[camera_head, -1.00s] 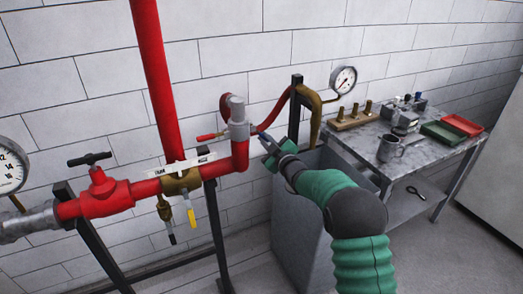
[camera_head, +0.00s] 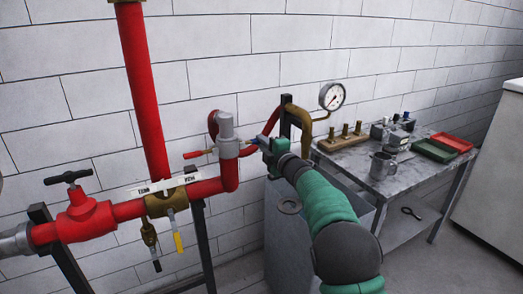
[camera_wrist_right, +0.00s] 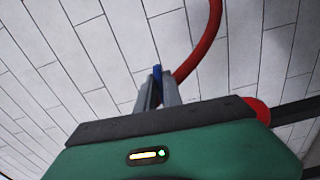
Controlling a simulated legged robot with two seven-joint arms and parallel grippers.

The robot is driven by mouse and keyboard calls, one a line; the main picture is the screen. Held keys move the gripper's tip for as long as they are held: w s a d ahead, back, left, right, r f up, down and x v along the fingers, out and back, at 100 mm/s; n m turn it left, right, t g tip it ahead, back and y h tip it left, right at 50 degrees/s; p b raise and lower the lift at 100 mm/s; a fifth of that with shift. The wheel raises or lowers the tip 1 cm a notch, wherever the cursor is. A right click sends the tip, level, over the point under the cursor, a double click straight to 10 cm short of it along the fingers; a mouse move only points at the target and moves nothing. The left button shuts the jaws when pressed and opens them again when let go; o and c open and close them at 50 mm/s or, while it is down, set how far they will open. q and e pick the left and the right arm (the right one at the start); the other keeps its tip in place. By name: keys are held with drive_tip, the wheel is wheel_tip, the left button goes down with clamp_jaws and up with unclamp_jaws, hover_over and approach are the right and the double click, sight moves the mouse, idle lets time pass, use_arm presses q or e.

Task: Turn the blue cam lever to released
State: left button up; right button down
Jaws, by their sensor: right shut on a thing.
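The blue cam lever (camera_head: 262,139) shows as a small blue piece at the right of the grey coupling (camera_head: 227,135) in the head view. Its tip (camera_wrist_right: 157,72) stands between the fingers in the right wrist view. My right gripper (camera_head: 258,141) has a green body and is shut on the blue lever; its fingers (camera_wrist_right: 158,92) meet around it. Most of the lever is hidden by the fingers, so its exact angle is hard to tell. A red lever (camera_head: 198,154) sticks out to the left of the coupling. My left gripper is out of view.
Red pipework with a valve (camera_head: 84,212) runs along the wall at left. A red hose (camera_head: 264,128) passes behind my gripper. A table (camera_head: 350,166) with trays, a mug and gauge parts is at right.

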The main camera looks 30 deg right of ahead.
drive_tip(key=shift+n, duration=0.4)
drive_tip(key=c, duration=1.8)
unclamp_jaws()
drive_tip(key=shift+o, duration=0.2)
drive_tip(key=shift+r, duration=0.1)
drive_tip(key=s+b, duration=0.2)
drive_tip(key=s, duration=1.4)
drive_tip(key=shift+s+d, duration=0.25)
drive_tip(key=shift+s, duration=0.1)
